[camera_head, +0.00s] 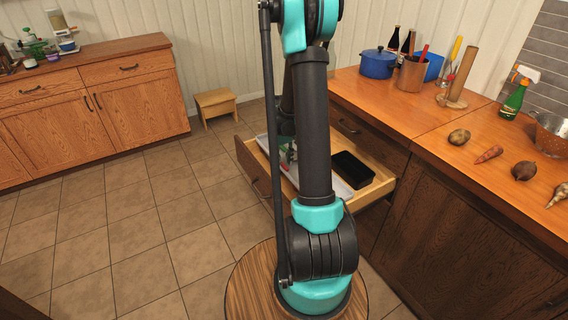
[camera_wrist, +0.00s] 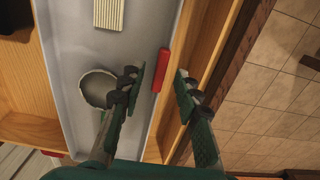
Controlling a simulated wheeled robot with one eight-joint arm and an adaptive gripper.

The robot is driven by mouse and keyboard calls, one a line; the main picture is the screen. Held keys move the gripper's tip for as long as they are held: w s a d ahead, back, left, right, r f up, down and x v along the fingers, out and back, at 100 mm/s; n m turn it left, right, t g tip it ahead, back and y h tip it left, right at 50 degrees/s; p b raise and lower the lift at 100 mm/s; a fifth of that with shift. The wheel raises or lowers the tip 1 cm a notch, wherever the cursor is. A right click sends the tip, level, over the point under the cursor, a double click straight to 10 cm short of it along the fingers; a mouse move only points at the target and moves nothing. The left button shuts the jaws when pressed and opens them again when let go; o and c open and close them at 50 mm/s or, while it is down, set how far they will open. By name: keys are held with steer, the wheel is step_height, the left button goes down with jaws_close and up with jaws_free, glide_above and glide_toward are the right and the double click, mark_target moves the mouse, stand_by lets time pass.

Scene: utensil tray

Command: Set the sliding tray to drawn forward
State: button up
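The sliding tray (camera_wrist: 85,55) is a shallow pale grey tray inside an open wooden drawer (camera_head: 382,186). In the head view a pale strip of the tray (camera_head: 336,187) shows beside my arm, which hides much of it. A red bar (camera_wrist: 161,70), like a handle, lies along the tray's right edge in the wrist view. My gripper (camera_wrist: 162,76) is open, one fingertip on either side of the red bar in the picture. I cannot tell whether the fingers touch it. A round dish-like thing (camera_wrist: 97,88) and a ribbed cream block (camera_wrist: 109,14) lie in the tray.
A black box (camera_head: 352,170) sits in the drawer, right of my arm. The drawer's wooden wall (camera_wrist: 206,40) runs close beside my right finger. The counter (camera_head: 430,110) stands above the drawer. The tiled floor to the left is clear up to a small stool (camera_head: 216,100).

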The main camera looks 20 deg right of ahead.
steer(key=shift+f, duration=0.6)
steer(key=shift+c, duration=0.6)
jaws_close()
